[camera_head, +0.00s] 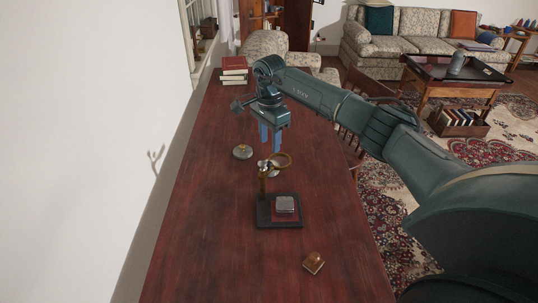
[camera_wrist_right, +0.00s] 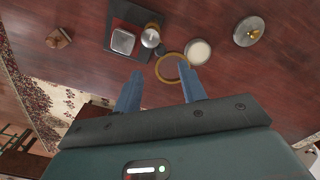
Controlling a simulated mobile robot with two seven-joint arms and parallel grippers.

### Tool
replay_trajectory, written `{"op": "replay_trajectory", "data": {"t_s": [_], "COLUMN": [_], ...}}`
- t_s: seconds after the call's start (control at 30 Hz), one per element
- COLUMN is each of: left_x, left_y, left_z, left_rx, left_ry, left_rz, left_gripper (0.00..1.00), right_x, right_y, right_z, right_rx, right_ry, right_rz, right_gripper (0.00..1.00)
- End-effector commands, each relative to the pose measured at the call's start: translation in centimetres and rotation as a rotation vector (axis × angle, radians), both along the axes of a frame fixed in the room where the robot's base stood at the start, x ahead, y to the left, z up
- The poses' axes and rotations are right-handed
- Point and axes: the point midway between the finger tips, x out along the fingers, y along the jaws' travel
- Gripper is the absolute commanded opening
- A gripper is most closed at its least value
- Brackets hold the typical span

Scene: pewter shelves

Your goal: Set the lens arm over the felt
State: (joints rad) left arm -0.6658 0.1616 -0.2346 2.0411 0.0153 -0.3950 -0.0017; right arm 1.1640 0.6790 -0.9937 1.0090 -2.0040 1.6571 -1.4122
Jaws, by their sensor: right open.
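A small stand has a dark square base (camera_head: 265,219) and a brass post (camera_head: 263,184) at its far left corner. A silver block (camera_head: 285,203) sits on the base. The brass lens ring (camera_head: 289,158) is at the top of the post, beyond the base and not over the block. It also shows in the right wrist view (camera_wrist_right: 171,68). My right gripper (camera_head: 270,146) is open, pointing down, with its fingertips just above the ring. My left gripper is out of view.
A round metal piece (camera_head: 242,152) lies left of the stand. A pale wall borders the table's left. The front left tabletop is clear.

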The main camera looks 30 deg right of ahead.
Motion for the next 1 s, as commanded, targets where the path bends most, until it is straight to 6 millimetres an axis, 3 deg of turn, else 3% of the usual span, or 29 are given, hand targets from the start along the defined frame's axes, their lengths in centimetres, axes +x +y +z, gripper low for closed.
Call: {"op": "replay_trajectory", "data": {"t_s": [0.2, 0.4, 0.77, 1.0], "left_x": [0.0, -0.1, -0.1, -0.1], "left_y": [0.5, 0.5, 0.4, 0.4], "left_z": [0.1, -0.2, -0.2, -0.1], "left_rx": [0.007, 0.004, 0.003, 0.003], "left_ry": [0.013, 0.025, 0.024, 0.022], "left_rz": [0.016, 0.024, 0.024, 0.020], "left_gripper": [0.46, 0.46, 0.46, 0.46], "right_x": [-0.1, 0.0, 0.0, 0.0], "right_y": [0.1, 0.1, 0.1, 0.1], "right_z": [-4.2, -6.3, -6.8, -6.8], "right_rx": [0.002, 0.002, 0.002, 0.002], "right_ry": [0.002, 0.000, -0.002, -0.002], "right_rz": [0.000, 0.000, 0.001, 0.001], "right_gripper": [0.41, 0.41, 0.41, 0.22]}}
